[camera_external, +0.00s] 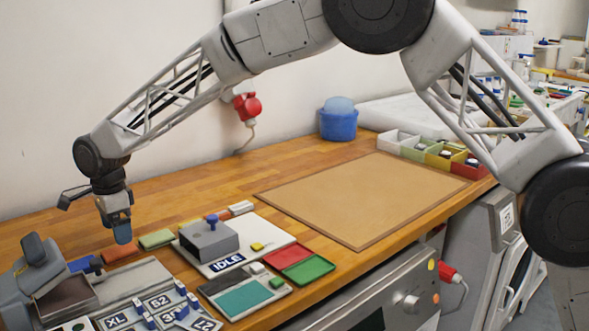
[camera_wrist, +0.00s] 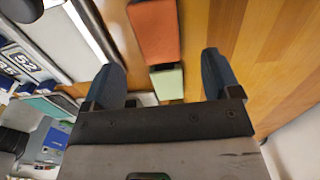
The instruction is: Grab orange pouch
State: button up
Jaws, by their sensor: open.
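The orange pouch (camera_external: 120,253) lies flat on the wooden bench at the left, in a row of small coloured pouches. In the wrist view the orange pouch (camera_wrist: 154,28) is at top centre, beyond the fingertips. My gripper (camera_external: 121,234) is open, points down and is above the row, close to the orange pouch. In the wrist view my gripper (camera_wrist: 161,68) has its two fingers wide apart with nothing held. A pale green pouch (camera_wrist: 168,84) shows between the fingers, beside the orange one; it also shows in the external view (camera_external: 157,238).
A blue pouch (camera_external: 80,264) lies left of the orange one. A grey device on an IDLE-marked board (camera_external: 270,243), red and green trays (camera_external: 308,269), and size-tag plates (camera_external: 160,302) stand in front. The brown mat (camera_external: 362,197) is bare.

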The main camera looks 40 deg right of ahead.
aim_at(121, 249)
jog(key=shift+s+f, duration=0.1)
jog(key=shift+f, duration=2.45)
jog(key=shift+c, duration=0.5)
jog(key=c, duration=0.9)
jog(key=shift+r, duration=0.1)
jog(key=shift+r, duration=0.8)
jog(key=shift+s+r, duration=0.1)
jog(key=shift+r, duration=0.85)
jog(key=s+d, duration=0.2)
jog(key=s, duration=0.2)
jog(key=s+d+r, duration=0.1)
jog(key=s+d, duration=0.1)
jog(key=s, duration=0.3)
jog(key=s+d, duration=0.2)
jog(key=s, duration=0.3)
jog(key=shift+s+d+r, duration=0.15)
jog(key=shift+s+d, duration=0.05)
